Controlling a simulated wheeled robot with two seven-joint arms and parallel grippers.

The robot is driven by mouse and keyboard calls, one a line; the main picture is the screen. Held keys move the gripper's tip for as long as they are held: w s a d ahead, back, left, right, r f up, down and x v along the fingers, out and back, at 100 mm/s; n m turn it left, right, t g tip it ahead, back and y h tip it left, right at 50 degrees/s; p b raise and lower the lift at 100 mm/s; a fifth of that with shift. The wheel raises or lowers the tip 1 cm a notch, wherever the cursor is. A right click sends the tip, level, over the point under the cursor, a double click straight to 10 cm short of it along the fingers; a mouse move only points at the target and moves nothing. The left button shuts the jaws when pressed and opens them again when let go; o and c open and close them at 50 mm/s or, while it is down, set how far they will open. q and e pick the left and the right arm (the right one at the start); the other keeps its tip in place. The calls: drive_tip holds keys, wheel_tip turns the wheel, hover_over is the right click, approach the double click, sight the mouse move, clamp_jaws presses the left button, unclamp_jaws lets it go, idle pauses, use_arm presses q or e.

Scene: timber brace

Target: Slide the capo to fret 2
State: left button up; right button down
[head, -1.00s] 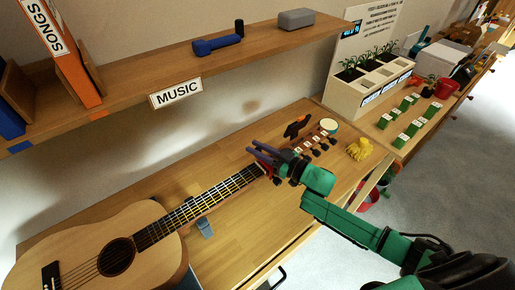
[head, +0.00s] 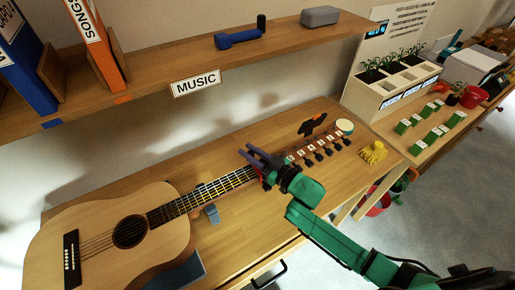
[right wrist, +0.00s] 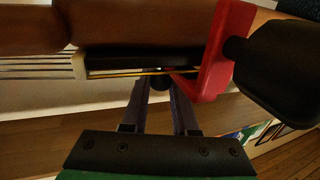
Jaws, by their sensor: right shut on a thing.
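The guitar (head: 172,222) lies on the bench with its body at the left and its neck running up and right to the headstock. The red capo (head: 262,180) sits across the upper part of the neck, mostly hidden by my right gripper. My right gripper (head: 254,158) is at the neck, its dark fingers over the capo. In the right wrist view the capo's red frame (right wrist: 212,75) and black bar show close up. My right gripper's fingers (right wrist: 160,88) close together on a dark part there. I cannot read the fret number. My left gripper is out of view.
A shelf with a MUSIC sign (head: 195,82) and binders (head: 95,45) hangs behind the guitar. A yellow object (head: 373,152) and a round drum-like thing (head: 345,126) lie beyond the headstock. The planter box (head: 385,85) stands farther right. The bench front is mostly clear.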

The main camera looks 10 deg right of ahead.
drive_tip(key=c, duration=0.7)
unclamp_jaws()
drive_tip(key=shift+d, duration=0.15)
drive_tip(key=b+v, duration=0.1)
drive_tip(key=v, duration=1.3)
drive_tip(key=shift+s+d, duration=0.1)
drive_tip(key=shift+s, duration=0.15)
